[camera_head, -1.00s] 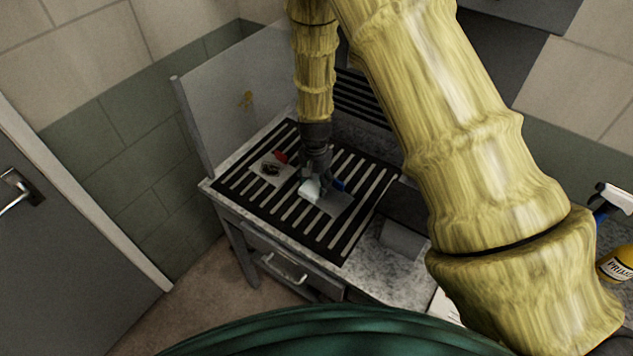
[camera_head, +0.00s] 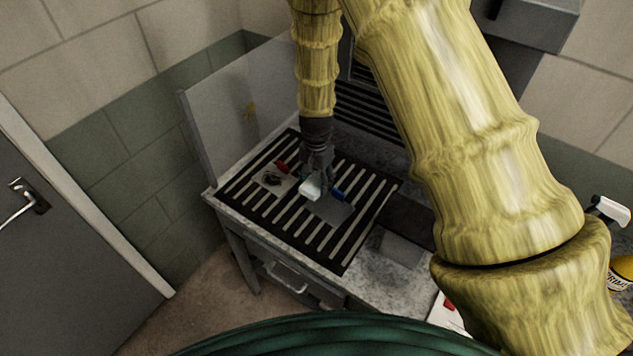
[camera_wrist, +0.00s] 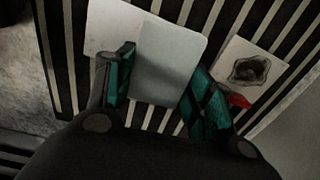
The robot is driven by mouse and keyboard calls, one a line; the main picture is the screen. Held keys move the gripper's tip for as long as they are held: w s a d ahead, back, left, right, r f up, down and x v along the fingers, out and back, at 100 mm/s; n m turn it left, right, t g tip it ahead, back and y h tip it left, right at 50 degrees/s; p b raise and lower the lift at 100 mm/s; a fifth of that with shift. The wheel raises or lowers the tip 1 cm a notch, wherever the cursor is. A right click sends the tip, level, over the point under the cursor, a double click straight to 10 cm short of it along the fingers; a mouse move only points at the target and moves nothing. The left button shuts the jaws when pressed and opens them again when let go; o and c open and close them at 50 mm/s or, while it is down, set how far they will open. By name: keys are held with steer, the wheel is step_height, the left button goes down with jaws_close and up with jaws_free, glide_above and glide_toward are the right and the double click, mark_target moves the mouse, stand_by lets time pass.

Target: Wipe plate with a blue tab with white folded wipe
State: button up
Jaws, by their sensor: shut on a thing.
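The plate with a blue tab (camera_head: 330,211) is a grey square lying on the slatted bench top in the head view. Its blue tab (camera_head: 338,194) is at the far edge. My gripper (camera_head: 312,180) is shut on the white folded wipe (camera_head: 310,190), over the plate's far left corner. In the wrist view the wipe (camera_wrist: 168,70) is a pale rectangle between my two fingers (camera_wrist: 160,65). The grey plate (camera_wrist: 110,28) shows partly behind it; the blue tab is not visible there. I cannot tell whether the wipe touches the plate.
A second plate (camera_head: 268,182) with a dark stain and a red tab (camera_head: 282,167) lies to the left on the slats (camera_head: 300,226). A clear upright panel (camera_head: 235,105) bounds the bench's left side. A grey block (camera_head: 400,250) sits at the right. A spray bottle (camera_head: 620,272) stands far right.

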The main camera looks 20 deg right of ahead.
steer(key=shift+r, duration=1.5)
